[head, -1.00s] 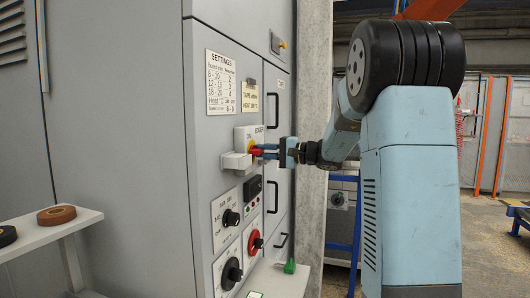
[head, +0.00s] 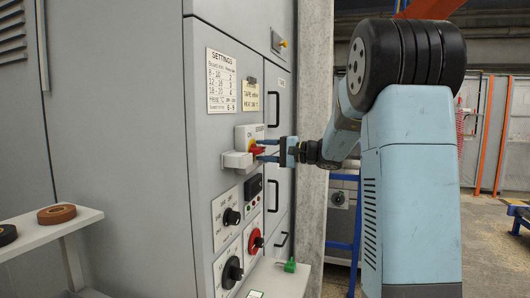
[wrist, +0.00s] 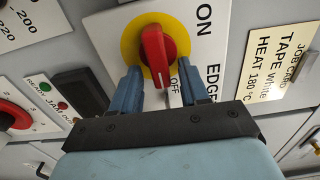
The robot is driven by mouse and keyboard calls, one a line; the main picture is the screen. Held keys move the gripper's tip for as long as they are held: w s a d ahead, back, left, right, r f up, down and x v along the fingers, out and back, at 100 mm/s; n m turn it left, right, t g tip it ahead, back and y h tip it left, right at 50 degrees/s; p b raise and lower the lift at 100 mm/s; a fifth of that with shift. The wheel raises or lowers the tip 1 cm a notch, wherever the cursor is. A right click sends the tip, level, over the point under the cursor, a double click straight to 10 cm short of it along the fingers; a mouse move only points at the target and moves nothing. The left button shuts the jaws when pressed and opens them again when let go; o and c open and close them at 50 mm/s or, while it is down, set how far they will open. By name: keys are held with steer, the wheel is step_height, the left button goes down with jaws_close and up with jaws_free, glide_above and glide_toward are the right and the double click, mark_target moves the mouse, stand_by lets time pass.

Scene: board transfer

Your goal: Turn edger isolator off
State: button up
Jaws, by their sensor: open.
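The edger isolator is a red knob (wrist: 154,52) on a yellow disc (wrist: 131,45), set on a white plate with ON and OFF marks. In the wrist view the knob's long end points down, close to the OFF mark. The knob also shows in the head view (head: 258,149). My gripper (wrist: 160,80) is open, with one blue finger on each side of the knob's lower end. Visible gaps separate both fingers from the knob. In the head view my gripper (head: 262,150) reaches the plate from the right.
A pale block (head: 237,160) juts out beside the isolator. Below are a black knob (head: 231,217), a red knob (head: 256,242) and a larger black knob (head: 232,272). Door handles (head: 273,110) lie to the right. A shelf (head: 50,234) with tape rolls stands at left.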

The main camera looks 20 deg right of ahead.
steer(key=shift+d, duration=0.1)
steer(key=v, duration=1.3)
steer(key=shift+s+d, duration=0.2)
steer(key=shift+d, duration=0.05)
steer(key=s+a+f+n+g+h, duration=0.2)
steer(key=s+a+f+g+h, duration=0.1)
steer(key=s+a, duration=0.45)
steer(key=s+a+f+n+g+h, duration=0.1)
steer(key=s+a+f+g+h, duration=0.25)
steer(key=s+a, duration=0.4)
steer(key=s+d+f+n+h, duration=0.1)
steer(key=s+f+n+h, duration=0.1)
steer(key=s, duration=0.5)
steer(key=s+d+f+n+t+h, duration=0.1)
steer(key=s+f+n+h, duration=0.1)
steer(key=s+f+h, duration=0.2)
steer(key=shift+s+d+h, duration=0.2)
steer(key=shift+s+h, duration=0.85)
steer(key=shift+s, duration=1.1)
